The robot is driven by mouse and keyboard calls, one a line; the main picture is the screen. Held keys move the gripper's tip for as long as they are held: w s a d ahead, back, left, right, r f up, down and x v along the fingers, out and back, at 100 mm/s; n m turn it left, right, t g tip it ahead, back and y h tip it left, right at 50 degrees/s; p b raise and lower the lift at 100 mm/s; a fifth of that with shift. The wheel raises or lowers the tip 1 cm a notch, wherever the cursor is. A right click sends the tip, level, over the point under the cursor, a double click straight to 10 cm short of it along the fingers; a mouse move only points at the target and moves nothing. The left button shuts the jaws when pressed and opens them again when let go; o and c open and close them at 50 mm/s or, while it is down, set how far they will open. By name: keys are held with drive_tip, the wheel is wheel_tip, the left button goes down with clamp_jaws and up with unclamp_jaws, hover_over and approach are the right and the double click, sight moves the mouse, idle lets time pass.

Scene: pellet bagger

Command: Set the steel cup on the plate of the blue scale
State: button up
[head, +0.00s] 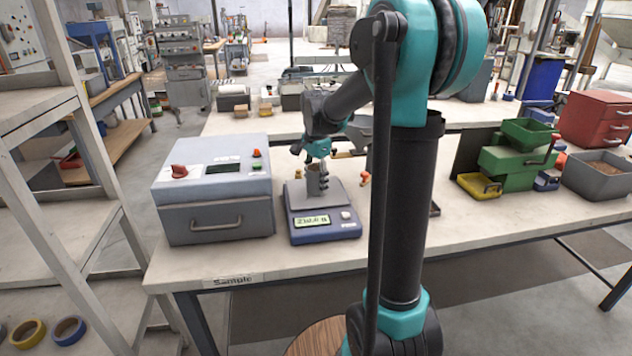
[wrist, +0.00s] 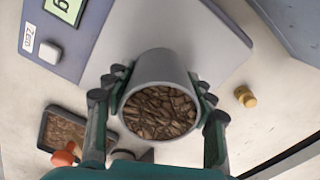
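The steel cup (head: 313,180), a grey cylinder, is upright at the plate (head: 343,198) of the blue scale (head: 326,231) in the head view. In the wrist view the cup (wrist: 165,66) is filled with brown pellets or chips, and the plate (wrist: 222,40) lies beyond it. The cup's base seems to meet the plate, but contact is hard to see. My gripper (head: 322,183) has its fingers on both sides of the cup, shut on it; it also shows in the wrist view (wrist: 161,82). The scale's display is lit with digits.
A grey box machine (head: 212,188) with a red knob stands close left of the scale. Small brass-coloured pieces (wrist: 245,96) and a dark tray of brown material (wrist: 75,135) lie near the scale. A green machine (head: 515,160) and a grey bin (head: 598,176) stand at the right.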

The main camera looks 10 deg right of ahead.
drive_tip(key=shift+o, duration=0.9)
drive_tip(key=shift+r, duration=0.15)
wheel_tip(320, 180, up, 12)
